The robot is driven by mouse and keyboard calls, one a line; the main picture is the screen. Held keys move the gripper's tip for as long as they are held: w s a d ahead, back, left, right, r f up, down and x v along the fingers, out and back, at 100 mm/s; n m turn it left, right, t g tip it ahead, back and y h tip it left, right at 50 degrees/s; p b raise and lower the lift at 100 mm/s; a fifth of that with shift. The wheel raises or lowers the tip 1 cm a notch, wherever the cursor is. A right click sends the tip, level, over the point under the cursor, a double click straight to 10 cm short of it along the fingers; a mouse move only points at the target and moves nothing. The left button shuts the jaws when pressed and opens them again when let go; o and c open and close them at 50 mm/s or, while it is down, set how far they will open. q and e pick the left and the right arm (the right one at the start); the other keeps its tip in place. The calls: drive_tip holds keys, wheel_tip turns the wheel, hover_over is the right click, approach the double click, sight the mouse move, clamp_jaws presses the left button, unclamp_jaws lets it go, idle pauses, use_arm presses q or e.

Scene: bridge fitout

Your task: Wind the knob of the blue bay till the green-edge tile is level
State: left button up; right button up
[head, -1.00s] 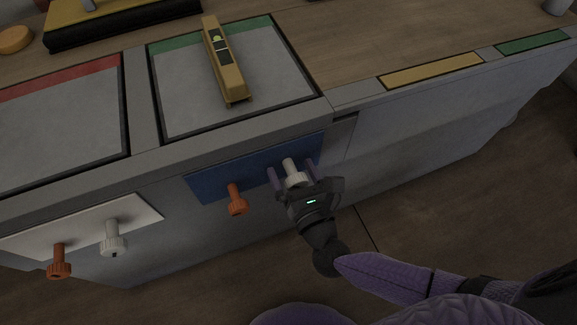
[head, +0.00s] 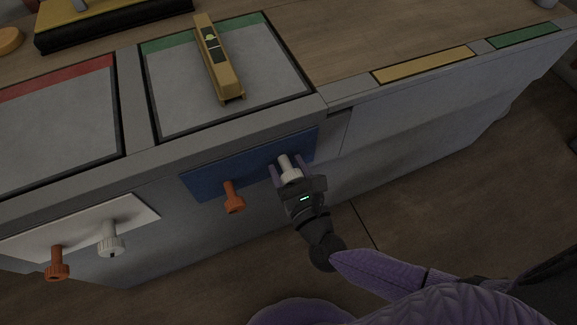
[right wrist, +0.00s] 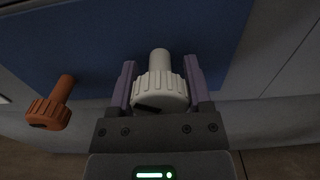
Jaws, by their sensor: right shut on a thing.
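The blue bay (head: 215,177) is a blue panel on the counter's front face. It carries an orange knob (head: 233,201) and a white knob (head: 286,164). My right gripper (head: 289,175) is shut on the white knob, with a purple finger on each side of it; the white knob also fills the middle of the right wrist view (right wrist: 160,92). The green-edge tile (head: 256,98) is a grey tile with a green strip along its far edge, set in the counter above the blue bay. A yellow spirit level (head: 217,65) lies on it. My left gripper is out of view.
A red-edge tile (head: 60,120) lies to the left. Below it a white panel (head: 142,212) holds an orange knob (head: 56,264) and a white knob (head: 110,240). Yellow (head: 424,65) and green (head: 522,35) strips mark the counter's right edge.

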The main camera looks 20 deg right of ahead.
drive_tip(key=n, duration=0.4)
drive_tip(key=shift+n+p, duration=0.3)
drive_tip(key=shift+p, duration=0.05)
drive_tip(key=n, duration=0.3)
drive_tip(key=shift+n+p, duration=0.3)
drive_tip(key=shift+n, duration=0.1)
drive_tip(key=n, duration=0.3)
drive_tip(key=shift+p, duration=0.35)
drive_tip(key=shift+n+p, duration=0.35)
drive_tip(key=shift+n, duration=1.75)
drive_tip(key=o, duration=1.3)
